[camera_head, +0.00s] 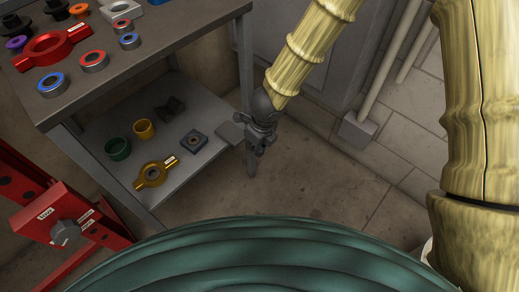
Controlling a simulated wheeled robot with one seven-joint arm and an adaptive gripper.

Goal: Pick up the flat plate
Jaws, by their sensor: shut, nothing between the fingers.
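The tabletop (140,62) above carries several rings and parts. A red frame (62,218) stands lower left. Floor right is clear.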

